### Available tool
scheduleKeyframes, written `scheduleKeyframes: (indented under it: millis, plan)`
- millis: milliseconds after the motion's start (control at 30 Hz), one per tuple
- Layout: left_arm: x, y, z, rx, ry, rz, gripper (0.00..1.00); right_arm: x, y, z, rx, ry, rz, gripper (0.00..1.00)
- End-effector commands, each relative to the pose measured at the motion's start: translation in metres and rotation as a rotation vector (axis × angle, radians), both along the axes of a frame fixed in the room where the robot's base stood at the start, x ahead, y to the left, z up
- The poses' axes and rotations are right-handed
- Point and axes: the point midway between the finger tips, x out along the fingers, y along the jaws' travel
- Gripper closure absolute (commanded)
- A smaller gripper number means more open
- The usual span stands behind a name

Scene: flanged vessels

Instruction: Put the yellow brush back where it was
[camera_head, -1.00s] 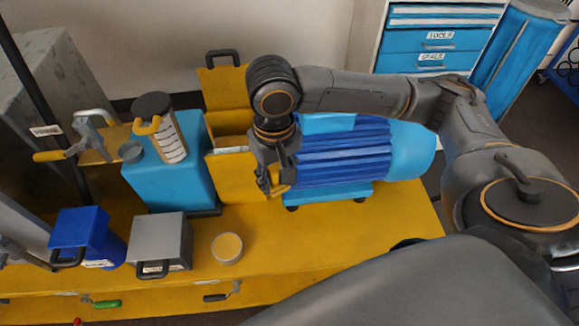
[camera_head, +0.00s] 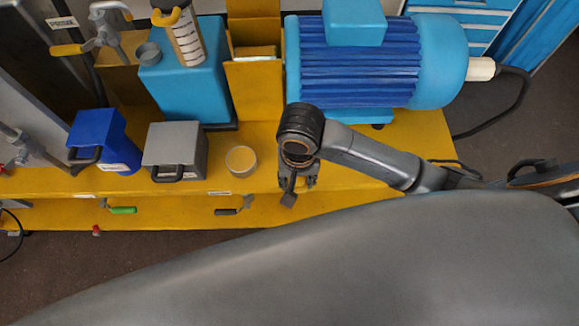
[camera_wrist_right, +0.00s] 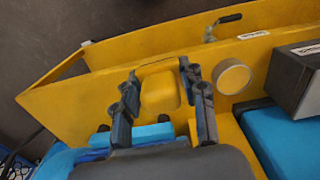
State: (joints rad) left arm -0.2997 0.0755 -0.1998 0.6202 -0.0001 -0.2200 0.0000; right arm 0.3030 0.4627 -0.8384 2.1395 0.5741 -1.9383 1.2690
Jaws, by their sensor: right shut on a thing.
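My right gripper (camera_head: 297,188) is over the front edge of the yellow bench, below the blue motor and right of a small round cup. In the right wrist view its two dark fingers (camera_wrist_right: 160,97) are shut on a yellow block-like piece, which I take to be the yellow brush (camera_wrist_right: 160,91). Its rounded yellow face shows between the fingers. In the head view the wrist and fingers hide most of it, and I cannot make out its bristles. It hangs close to the bench edge; I cannot tell whether it touches. My left gripper is not in view.
The small cup (camera_head: 241,161) with a yellow top stands left of my right gripper. A grey box (camera_head: 176,149) and a blue box (camera_head: 103,141) stand further left. The ribbed blue motor (camera_head: 358,65) is behind. Crank handles (camera_head: 235,209) stick out of the bench front.

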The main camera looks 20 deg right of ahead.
Motion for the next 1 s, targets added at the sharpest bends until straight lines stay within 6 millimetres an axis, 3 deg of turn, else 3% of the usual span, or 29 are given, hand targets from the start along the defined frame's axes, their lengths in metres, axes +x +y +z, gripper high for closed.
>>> scheduleKeyframes:
  millis: [133, 267, 633, 800, 1000]
  plan:
    - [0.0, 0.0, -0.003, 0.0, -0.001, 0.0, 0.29, -0.009, 0.003, -0.014, 0.001, 0.001, -0.036, 0.9]
    - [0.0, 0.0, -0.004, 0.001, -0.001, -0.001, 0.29, -0.001, 0.002, -0.021, -0.003, -0.002, -0.048, 0.9]
    - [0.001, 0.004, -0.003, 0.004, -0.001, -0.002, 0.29, 0.084, -0.014, -0.06, -0.003, -0.002, -0.048, 0.9]
    - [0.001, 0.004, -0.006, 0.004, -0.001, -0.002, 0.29, 0.107, -0.018, -0.092, -0.002, 0.0, -0.047, 0.9]
    - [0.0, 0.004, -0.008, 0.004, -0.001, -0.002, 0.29, 0.12, -0.02, -0.108, 0.0, -0.001, -0.044, 0.9]
